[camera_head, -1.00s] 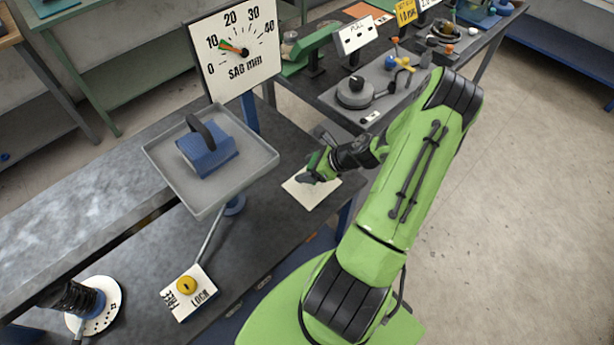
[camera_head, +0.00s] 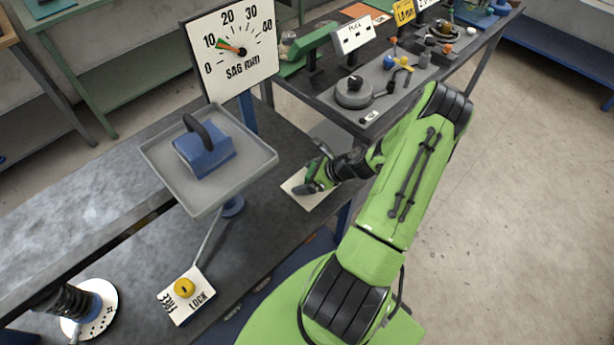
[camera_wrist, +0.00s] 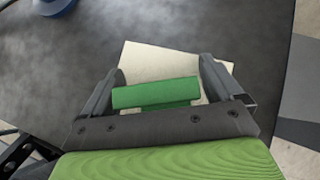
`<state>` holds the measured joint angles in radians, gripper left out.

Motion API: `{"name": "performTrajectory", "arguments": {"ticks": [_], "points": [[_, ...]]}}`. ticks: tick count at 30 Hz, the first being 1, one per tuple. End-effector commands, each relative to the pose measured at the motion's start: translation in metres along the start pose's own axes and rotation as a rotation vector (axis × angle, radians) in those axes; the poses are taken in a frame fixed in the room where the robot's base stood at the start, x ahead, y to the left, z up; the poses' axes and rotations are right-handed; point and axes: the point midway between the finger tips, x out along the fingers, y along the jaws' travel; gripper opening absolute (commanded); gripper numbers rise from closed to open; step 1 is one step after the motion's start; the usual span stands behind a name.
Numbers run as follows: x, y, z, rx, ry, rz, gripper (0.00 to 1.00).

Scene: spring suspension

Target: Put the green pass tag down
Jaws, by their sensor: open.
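The green pass tag (camera_wrist: 156,93) shows in the wrist view as a small green bar lying over a cream pad (camera_wrist: 150,58). In the head view my gripper (camera_head: 312,178) is low over the cream pad (camera_head: 296,194) on the dark bench. The tag cannot be told apart from my green gripper there. I cannot tell whether its underside touches the pad all over.
A grey tray (camera_head: 262,160) with a blue handled weight (camera_head: 207,152) stands left of my gripper, below a sag dial board (camera_head: 232,55). A FREE/LOCK plate (camera_head: 196,308) with a yellow knob and a spring stand (camera_head: 98,300) are nearer. Open floor lies right.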

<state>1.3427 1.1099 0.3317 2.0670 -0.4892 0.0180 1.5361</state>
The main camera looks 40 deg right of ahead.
Motion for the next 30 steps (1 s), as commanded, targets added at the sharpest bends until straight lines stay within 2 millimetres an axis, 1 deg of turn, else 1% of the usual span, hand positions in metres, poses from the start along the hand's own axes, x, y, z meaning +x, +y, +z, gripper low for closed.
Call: {"name": "performTrajectory", "arguments": {"ticks": [2, 5, 12, 15, 18, 22, 30], "points": [[-0.003, 0.000, 0.003, 0.000, 0.000, -0.001, 0.93], [-0.017, -0.002, 0.003, 0.001, 0.001, -0.005, 0.93], [-0.083, -0.001, 0.004, 0.001, 0.002, -0.006, 0.93], [-0.104, -0.001, 0.004, 0.001, 0.001, -0.005, 0.93], [-0.117, -0.001, 0.003, 0.001, 0.001, -0.003, 0.93], [-0.123, 0.000, 0.003, 0.000, 0.000, 0.000, 0.93], [-0.122, 0.000, 0.002, 0.000, 0.000, 0.000, 0.93]]}}
